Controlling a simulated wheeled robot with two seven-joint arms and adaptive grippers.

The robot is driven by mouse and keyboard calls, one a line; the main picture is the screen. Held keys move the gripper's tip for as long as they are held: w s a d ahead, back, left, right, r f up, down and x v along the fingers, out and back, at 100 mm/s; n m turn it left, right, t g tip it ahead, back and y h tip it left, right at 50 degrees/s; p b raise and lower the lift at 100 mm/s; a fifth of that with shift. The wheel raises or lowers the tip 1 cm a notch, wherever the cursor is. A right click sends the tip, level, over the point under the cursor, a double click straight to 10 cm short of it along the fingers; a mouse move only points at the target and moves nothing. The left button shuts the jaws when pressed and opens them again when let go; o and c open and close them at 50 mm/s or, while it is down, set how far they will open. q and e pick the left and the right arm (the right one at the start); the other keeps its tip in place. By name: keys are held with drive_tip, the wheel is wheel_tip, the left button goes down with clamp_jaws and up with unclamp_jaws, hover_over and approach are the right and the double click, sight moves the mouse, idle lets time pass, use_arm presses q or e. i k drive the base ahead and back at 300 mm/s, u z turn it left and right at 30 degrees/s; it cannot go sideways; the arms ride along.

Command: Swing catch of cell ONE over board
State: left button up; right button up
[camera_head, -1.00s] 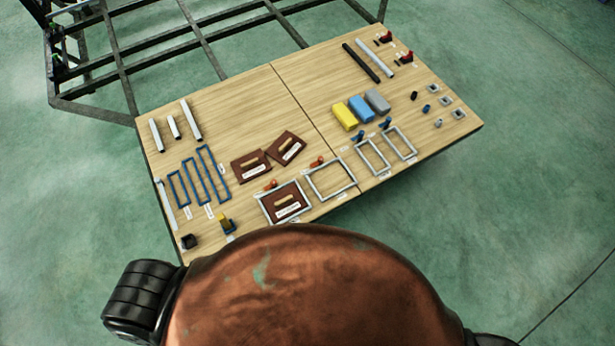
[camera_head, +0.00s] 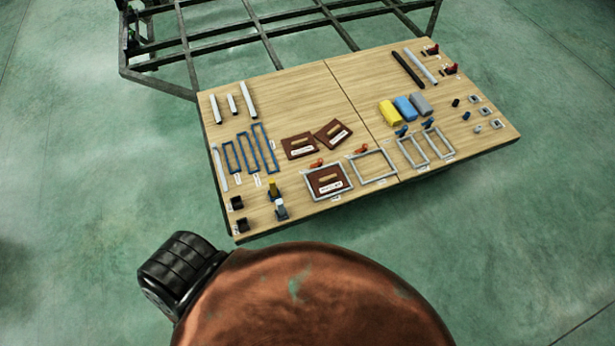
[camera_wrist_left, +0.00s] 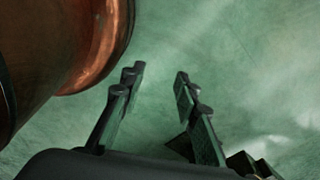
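A grey rectangular frame (camera_head: 311,192) lies near the front edge of the table, with a brown board (camera_head: 327,187) inside it. An orange catch (camera_head: 317,163) sits at the far side of this frame. A second grey frame (camera_head: 374,178) to its right is empty, with another orange catch (camera_head: 361,150) at its far side. The labels are too small to read, so I cannot tell which cell is ONE. My left gripper (camera_wrist_left: 159,75) is open and empty above the green floor in the left wrist view. Neither gripper shows in the head view.
Two more brown boards (camera_head: 300,146) lie behind the frames. Blue frames (camera_head: 263,147) and white bars (camera_head: 232,104) lie on the left. Yellow, blue and grey blocks (camera_head: 404,108) stand on the right. A dark metal chassis (camera_head: 265,43) stands beyond the table.

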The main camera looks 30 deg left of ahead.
sight(320, 160)
drive_tip(key=z, duration=0.05)
drive_tip(key=k, duration=0.2)
drive_tip(key=u, duration=1.1)
